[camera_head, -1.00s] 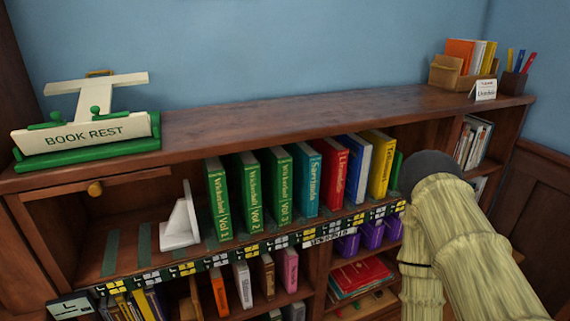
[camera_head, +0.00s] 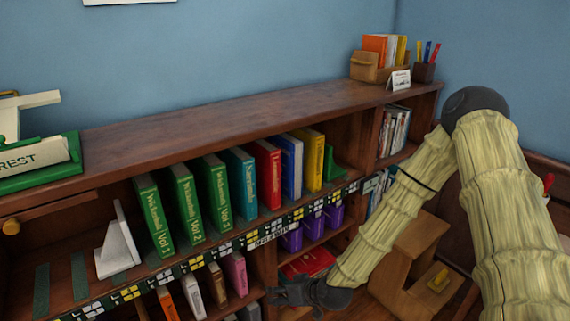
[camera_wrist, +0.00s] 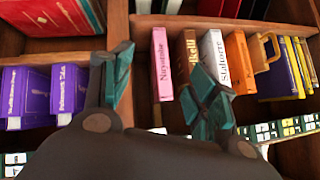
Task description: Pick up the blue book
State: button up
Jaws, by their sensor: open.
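The blue book (camera_head: 290,166) stands upright on the upper shelf in the head view, between a red book (camera_head: 264,174) and a yellow book (camera_head: 309,160). Its white top edge and blue spine show. My gripper (camera_head: 290,293) is low in the head view, below and in front of the upper shelf, well apart from the blue book. In the wrist view my gripper (camera_wrist: 162,78) has its teal-tipped fingers spread with nothing held between them. I cannot make out the blue book in the wrist view.
The row also holds a teal book (camera_head: 240,183) and several green volumes (camera_head: 184,203). A white bookend (camera_head: 118,243) stands left of them. Purple books (camera_wrist: 68,88) and a pink book (camera_wrist: 161,64) stand on lower shelves. A wooden step stool (camera_head: 415,265) is right of the bookcase.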

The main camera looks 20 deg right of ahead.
jog(key=w+d+r+n+t+y, duration=0.1)
jog(key=w+d+r+t, duration=0.15)
jog(key=w+r, duration=0.55)
jog(key=w+d+r+t, duration=0.25)
jog(key=w+r, duration=0.25)
jog(key=r, duration=0.4)
jog(key=n+t+p, duration=0.1)
jog(key=t, duration=0.3)
send_near(288, 143)
jog(key=w+f, duration=0.1)
jog(key=w+d, duration=0.1)
jog(key=shift+w+f, duration=0.3)
jog(key=shift+f, duration=0.1)
jog(key=shift+w+r, duration=0.15)
jog(key=shift+w, duration=0.1)
jog(key=shift+p+x, duration=0.95)
jog(key=shift+x, duration=4.2)
jog(key=shift+f, duration=0.2)
grip_shut()
jog(key=shift+r, duration=0.1)
